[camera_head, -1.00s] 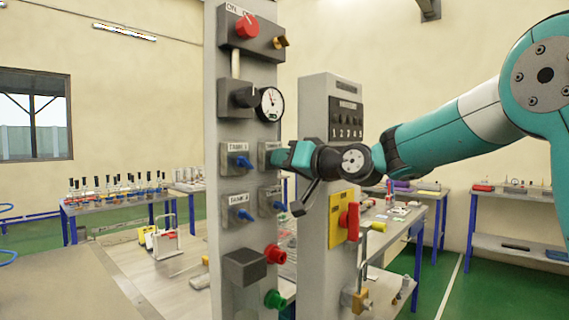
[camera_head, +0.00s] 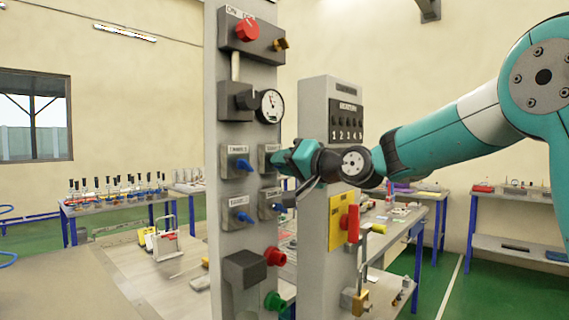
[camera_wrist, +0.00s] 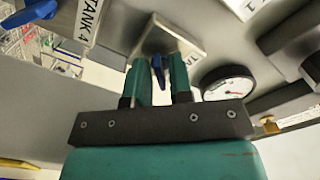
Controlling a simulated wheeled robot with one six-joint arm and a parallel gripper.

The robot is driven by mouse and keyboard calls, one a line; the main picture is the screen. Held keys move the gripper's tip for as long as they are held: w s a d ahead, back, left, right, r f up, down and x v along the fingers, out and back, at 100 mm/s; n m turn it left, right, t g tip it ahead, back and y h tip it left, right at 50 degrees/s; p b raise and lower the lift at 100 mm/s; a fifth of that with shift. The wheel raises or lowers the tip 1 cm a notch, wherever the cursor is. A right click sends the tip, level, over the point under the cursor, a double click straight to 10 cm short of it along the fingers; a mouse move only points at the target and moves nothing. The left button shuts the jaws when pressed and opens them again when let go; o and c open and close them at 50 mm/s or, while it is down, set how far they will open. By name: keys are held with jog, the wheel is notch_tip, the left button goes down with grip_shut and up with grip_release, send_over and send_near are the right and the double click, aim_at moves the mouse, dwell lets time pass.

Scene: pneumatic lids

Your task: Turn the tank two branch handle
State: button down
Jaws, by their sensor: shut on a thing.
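My gripper (camera_head: 285,158) is at the upper right valve block (camera_head: 265,150) on the grey panel, taken as tank two from its place; its label cannot be read. In the wrist view, its two teal fingers (camera_wrist: 162,82) are closed around a blue branch handle (camera_wrist: 158,64) on a pale plate. In the head view, the fingers hide this handle. The tank 4 handle (camera_wrist: 63,67) and its label (camera_wrist: 88,20) show at the left in the wrist view. Two more blue handles, upper left (camera_head: 241,165) and lower left (camera_head: 243,217), sit on the panel.
A pressure gauge (camera_head: 270,106) is just above my gripper, and a red knob (camera_head: 247,30) is higher up. A second grey post (camera_head: 313,150) with a red handle (camera_head: 351,223) stands close on the right. Red (camera_head: 276,257) and green (camera_head: 273,300) knobs are below.

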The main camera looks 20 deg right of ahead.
jog(key=c, duration=1.3)
grip_release()
jog(key=shift+b+v, duration=2.8)
jog(key=shift+v, duration=5.95)
